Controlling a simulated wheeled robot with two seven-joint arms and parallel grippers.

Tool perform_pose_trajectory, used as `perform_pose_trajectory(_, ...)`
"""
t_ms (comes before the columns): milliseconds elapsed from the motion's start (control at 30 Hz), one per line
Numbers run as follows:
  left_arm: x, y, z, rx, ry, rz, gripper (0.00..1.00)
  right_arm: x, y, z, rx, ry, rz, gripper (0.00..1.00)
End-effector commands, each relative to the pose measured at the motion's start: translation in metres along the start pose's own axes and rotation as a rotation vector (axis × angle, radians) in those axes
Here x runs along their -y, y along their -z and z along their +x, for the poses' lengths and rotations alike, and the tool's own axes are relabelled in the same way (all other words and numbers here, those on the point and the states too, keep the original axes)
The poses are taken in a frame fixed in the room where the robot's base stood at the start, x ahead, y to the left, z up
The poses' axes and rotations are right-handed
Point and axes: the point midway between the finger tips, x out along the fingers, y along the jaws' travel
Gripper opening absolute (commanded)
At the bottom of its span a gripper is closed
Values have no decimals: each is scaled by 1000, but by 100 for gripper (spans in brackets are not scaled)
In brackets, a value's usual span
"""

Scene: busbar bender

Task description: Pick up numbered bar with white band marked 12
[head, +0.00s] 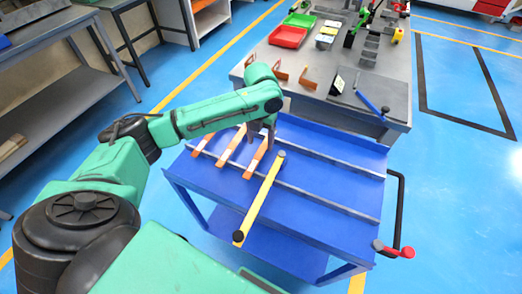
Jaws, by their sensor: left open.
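Several copper-orange bars with white bands lie side by side on the blue cart (325,160). One bar is at the left (205,141), one is in the middle (231,147), and one is nearest my gripper (256,160). The numbers on the bands are too small to read, so I cannot tell which bar is marked 12. My left gripper (269,135) points down at the far end of the nearest bar and is open. Its fingers are small and dark here, and I cannot tell whether they touch the bar. My right gripper is not in view.
A yellow rod with dark ends (260,196) crosses the cart's front edge. Low rails run along the cart top, and its right part is clear. The grey workbench (385,122) behind holds a red tray (287,36), bent copper pieces (308,77) and a blue-handled lever (371,103).

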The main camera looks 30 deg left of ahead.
Motion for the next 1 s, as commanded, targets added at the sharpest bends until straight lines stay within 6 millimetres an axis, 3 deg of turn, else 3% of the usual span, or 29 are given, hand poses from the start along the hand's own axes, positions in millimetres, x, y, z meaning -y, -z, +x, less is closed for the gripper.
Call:
perform_pose_trajectory(133,1,0,25,-2,0,1,66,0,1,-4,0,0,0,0)
perform_pose_trajectory(367,1,-1,30,0,0,2,66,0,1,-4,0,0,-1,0)
perform_pose_trajectory(533,1,-1,30,0,0,1,5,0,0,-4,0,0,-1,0)
perform_pose_trajectory(567,1,-1,30,0,0,1,0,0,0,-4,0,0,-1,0)
perform_pose_trajectory(1000,1,-2,21,4,1,1,0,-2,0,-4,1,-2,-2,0)
